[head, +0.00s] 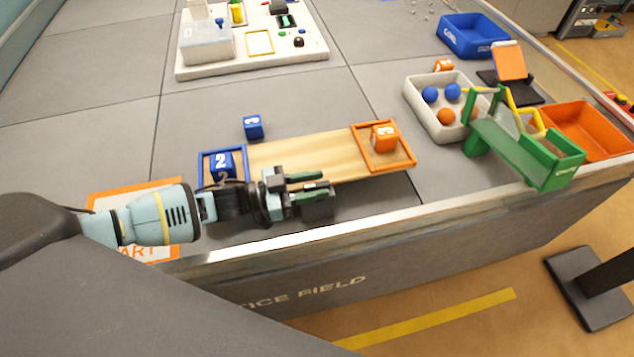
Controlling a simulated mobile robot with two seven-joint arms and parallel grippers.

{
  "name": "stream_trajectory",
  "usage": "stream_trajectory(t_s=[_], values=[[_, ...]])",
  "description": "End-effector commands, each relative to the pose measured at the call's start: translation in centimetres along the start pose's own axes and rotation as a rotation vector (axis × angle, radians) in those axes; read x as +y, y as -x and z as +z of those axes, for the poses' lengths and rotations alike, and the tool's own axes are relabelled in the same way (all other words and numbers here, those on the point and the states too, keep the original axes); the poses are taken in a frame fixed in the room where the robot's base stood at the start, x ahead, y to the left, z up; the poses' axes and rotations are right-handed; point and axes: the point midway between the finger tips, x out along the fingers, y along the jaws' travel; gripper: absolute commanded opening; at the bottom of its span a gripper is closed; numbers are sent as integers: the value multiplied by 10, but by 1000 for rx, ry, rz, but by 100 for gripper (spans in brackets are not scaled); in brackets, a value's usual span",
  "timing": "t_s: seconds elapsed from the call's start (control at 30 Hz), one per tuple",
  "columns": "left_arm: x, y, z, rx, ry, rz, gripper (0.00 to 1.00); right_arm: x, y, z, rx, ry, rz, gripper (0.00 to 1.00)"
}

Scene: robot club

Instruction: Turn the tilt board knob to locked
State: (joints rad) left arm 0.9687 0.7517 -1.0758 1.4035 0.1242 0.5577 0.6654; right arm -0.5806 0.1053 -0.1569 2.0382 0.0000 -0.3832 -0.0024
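The tilt board (310,156) is a wooden plank lying near the table's front edge, with a blue frame at its left end and an orange frame at its right end. A blue block marked 2 (222,166) sits in the blue frame, and an orange block marked 3 (384,137) sits in the orange frame. My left gripper (318,187) is in front of the board's near edge, fingers pointing right. Whether its fingers hold anything is unclear. I cannot make out the knob; the gripper hides part of the near edge. My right gripper is not in view.
A blue block (253,127) lies behind the board. A white ball tray (409,97), a green ramp (515,146), an orange bin (577,110) and a blue bin (474,53) stand at right. A white panel (300,62) stands at the back. Table is clear between them.

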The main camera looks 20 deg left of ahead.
Motion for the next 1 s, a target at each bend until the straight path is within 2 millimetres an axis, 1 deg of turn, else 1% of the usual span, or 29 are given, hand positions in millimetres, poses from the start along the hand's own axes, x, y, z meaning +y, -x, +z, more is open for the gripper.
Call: stream_trajectory(t_s=[0.03, 0.13, 0.4, 0.47, 0.6, 0.7, 0.87, 1.0], values=[[0, -5, 0, 1, 0, 1, 36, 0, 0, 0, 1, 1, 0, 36], [0, -9, 0, 0, -1, 1, 36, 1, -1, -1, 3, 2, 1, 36], [0, -10, 0, -1, 0, 0, 36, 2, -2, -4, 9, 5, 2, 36], [0, -10, 0, -1, 0, 0, 30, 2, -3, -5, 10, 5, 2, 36], [0, -10, 0, -1, 0, 0, 12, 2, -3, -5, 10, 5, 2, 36], [0, -10, 0, -1, 0, 0, 0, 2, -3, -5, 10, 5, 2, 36], [0, -10, 0, 0, -1, 6, 0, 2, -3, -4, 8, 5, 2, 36], [0, -11, 2, 3, -4, 57, 0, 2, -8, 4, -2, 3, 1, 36]])
